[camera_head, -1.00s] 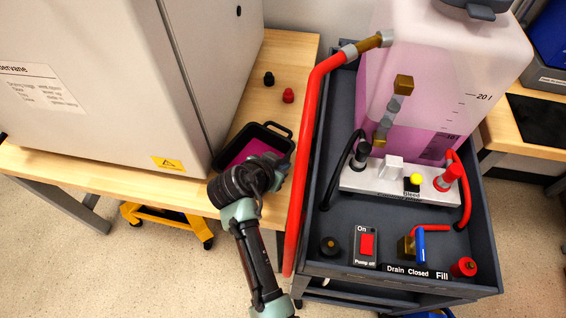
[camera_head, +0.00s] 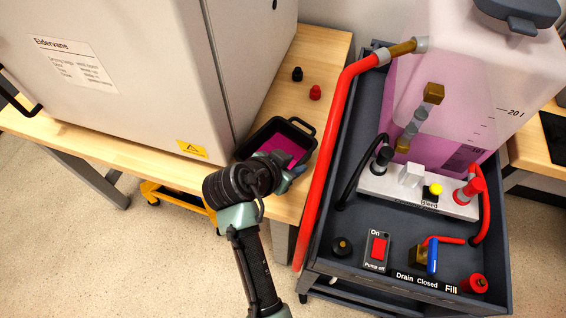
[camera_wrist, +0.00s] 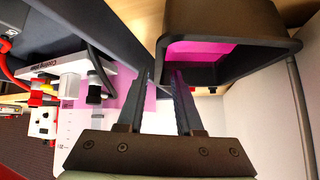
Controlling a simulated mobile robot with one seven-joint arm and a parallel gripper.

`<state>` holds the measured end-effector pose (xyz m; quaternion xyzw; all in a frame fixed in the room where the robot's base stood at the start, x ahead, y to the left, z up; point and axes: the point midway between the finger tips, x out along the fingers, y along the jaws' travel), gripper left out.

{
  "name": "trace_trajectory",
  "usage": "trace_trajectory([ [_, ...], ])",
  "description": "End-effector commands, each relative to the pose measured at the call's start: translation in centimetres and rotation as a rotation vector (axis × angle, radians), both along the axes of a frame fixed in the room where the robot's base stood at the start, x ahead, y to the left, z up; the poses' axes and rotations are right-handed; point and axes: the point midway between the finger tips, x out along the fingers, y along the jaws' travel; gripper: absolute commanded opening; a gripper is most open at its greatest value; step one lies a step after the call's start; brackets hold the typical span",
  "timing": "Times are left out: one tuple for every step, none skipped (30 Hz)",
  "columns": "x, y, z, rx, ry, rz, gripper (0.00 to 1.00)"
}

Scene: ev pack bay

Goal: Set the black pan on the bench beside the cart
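The black pan (camera_head: 262,136) is on the wooden bench, between the grey cabinet and the cart, close to the bench's front edge. It shows pink inside and has a loop handle at its far right corner. My gripper (camera_head: 290,165) is at the pan's near right side. In the wrist view the pan (camera_wrist: 225,63) fills the upper right. There my gripper's two fingers (camera_wrist: 163,74) stand apart, one tip over the pan's inside and one outside its near wall. Whether they touch the wall is hidden. The cart (camera_head: 345,230) stands just right of the bench.
A grey cabinet (camera_head: 120,80) stands on the bench (camera_head: 292,101), hard against the pan's left. A black cap (camera_head: 297,74) and a red cap (camera_head: 315,92) lie behind the pan. A red hose (camera_head: 325,150) runs along the cart's left edge. A pink-filled tank (camera_head: 460,100) stands on the cart.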

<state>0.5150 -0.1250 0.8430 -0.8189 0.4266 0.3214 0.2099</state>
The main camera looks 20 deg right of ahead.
Motion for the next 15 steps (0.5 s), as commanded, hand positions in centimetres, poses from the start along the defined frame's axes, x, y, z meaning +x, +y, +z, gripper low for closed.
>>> trace_trajectory([
  [-0.5, 0.8, 0.9, 0.0, -0.002, 0.003, 0.35],
  [-0.7, 1.1, 1.3, 0.001, -0.002, 0.004, 0.35],
  [-1.0, 1.5, 1.9, 0.001, -0.002, 0.004, 0.35],
  [-1.3, 1.8, 2.2, 0.001, -0.002, 0.004, 0.35],
  [-1.4, 2.1, 2.5, 0.001, -0.002, 0.004, 0.35],
  [-1.6, 2.4, 2.9, 0.0, -0.002, 0.003, 0.35],
  [-1.8, 2.5, 3.1, -0.001, -0.001, 0.002, 0.35],
  [-1.9, 2.7, 3.3, -0.001, -0.001, 0.002, 0.35],
  [-2.1, 2.9, 3.5, 0.0, -0.001, 0.002, 0.35],
  [-2.2, 3.0, 3.6, 0.0, 0.0, 0.001, 0.35],
  [-2.3, 3.1, 3.7, 0.0, 0.0, 0.001, 0.35],
  [-2.3, 3.1, 3.8, 0.0, 0.0, 0.001, 0.35],
  [-2.4, 3.2, 3.9, 0.0, 0.001, 0.001, 0.35],
  [-2.4, 3.2, 3.9, 0.0, 0.001, 0.001, 0.35],
  [-2.4, 3.2, 3.9, 0.0, 0.001, 0.001, 0.35],
])
